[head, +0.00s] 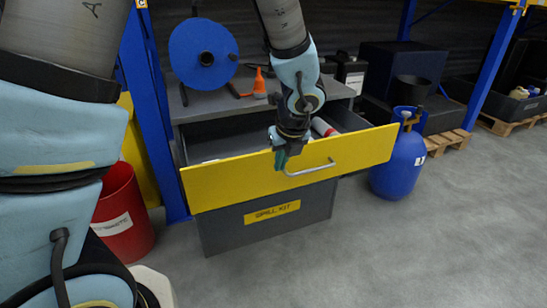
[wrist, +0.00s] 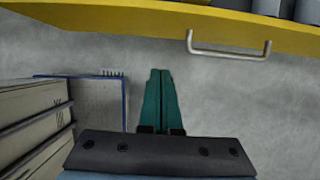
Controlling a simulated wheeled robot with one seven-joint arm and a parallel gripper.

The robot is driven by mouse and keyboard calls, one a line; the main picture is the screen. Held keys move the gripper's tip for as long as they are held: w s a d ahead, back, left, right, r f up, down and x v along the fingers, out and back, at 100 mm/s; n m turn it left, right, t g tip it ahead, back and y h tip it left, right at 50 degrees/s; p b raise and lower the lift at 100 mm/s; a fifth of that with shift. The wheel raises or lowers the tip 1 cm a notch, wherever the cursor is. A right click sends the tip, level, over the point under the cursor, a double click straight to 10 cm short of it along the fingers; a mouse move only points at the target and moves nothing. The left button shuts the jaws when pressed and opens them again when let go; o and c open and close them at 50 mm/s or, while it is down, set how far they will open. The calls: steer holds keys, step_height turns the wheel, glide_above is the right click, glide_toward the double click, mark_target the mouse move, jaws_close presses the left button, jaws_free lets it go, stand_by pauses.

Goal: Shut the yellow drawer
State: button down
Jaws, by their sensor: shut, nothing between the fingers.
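The yellow drawer (head: 235,182) is pulled out from the grey cabinet, and its inside shows behind the yellow front. A silver bar handle (head: 312,168) is on that front. In the wrist view the yellow front (wrist: 120,18) crosses the top, with the handle (wrist: 228,52) at upper right. My gripper (head: 281,159) overlaps the yellow front, just left of the handle. In the wrist view its green fingers (wrist: 160,72) are together and empty, below and left of the handle. I cannot tell whether they touch the front.
A cylinder (head: 323,127) lies in the drawer. A grey spill kit bin (head: 225,225) is below it. A red bin (head: 120,215) stands left, a blue gas bottle (head: 400,168) right. Floor at front right is clear.

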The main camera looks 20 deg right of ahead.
mark_target(273, 164)
steer(key=shift+w+d+f, duration=0.25)
steer(key=shift+w+f, duration=1.05)
steer(key=shift+w, duration=0.3)
steer(key=shift+w+d+f, duration=0.2)
steer(key=shift+w+f, duration=1.1)
steer(key=shift+w, duration=0.3)
steer(key=shift+w, duration=0.1)
